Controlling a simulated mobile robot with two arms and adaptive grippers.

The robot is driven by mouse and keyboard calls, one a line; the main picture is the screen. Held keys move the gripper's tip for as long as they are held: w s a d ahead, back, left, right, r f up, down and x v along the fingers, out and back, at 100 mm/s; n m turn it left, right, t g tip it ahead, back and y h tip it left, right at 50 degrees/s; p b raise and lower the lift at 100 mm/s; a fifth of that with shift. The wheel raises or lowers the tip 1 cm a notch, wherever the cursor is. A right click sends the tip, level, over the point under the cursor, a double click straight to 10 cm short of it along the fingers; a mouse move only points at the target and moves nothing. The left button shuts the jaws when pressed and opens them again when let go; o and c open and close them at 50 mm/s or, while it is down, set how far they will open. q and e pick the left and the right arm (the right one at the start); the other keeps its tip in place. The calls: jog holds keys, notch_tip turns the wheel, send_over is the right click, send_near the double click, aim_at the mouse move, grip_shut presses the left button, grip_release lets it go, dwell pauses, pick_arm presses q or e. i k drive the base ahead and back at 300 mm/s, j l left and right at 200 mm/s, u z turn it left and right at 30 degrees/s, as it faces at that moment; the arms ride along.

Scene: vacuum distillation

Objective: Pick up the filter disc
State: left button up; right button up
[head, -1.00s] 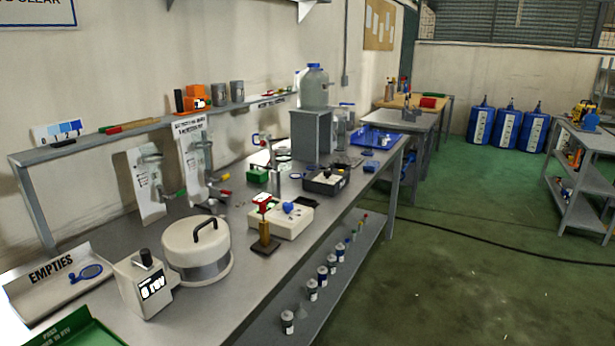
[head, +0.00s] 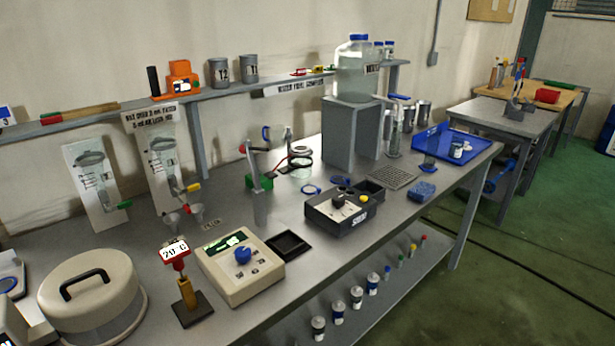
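I cannot tell for certain which thing is the filter disc. A small blue-rimmed ring or disc (head: 312,190) lies flat on the grey bench (head: 165,275), left of the black-topped box. A dark blue round piece (head: 341,181) lies just behind that box. A round clear piece (head: 301,151) shows near a thin stand farther back. A black square dish (head: 287,246) sits beside the cream device with the blue knob (head: 240,265). Neither of my grippers is in view.
A clear water jug (head: 356,75) stands on a grey block (head: 350,135). A blue tray (head: 455,148), a metal grate (head: 393,178) and a blue sponge (head: 422,192) lie to the right. A lidded cream drum (head: 92,300) and a red-headed post (head: 185,290) are in front.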

aim_at(308, 190)
jog(key=i+l+u, duration=0.1)
jog(key=l, duration=0.25)
jog(key=i+l+u, duration=0.15)
jog(key=l, duration=0.25)
jog(key=i+l+u, duration=0.1)
jog(key=i+l, duration=0.15)
jog(key=l, duration=0.15)
jog(key=i+l+u, duration=0.15)
jog(key=l, duration=0.25)
jog(key=i+l+u, duration=0.1)
jog(key=l, duration=0.35)
jog(key=i+l+u, duration=0.15)
jog(key=l, duration=0.25)
jog(key=k, duration=0.05)
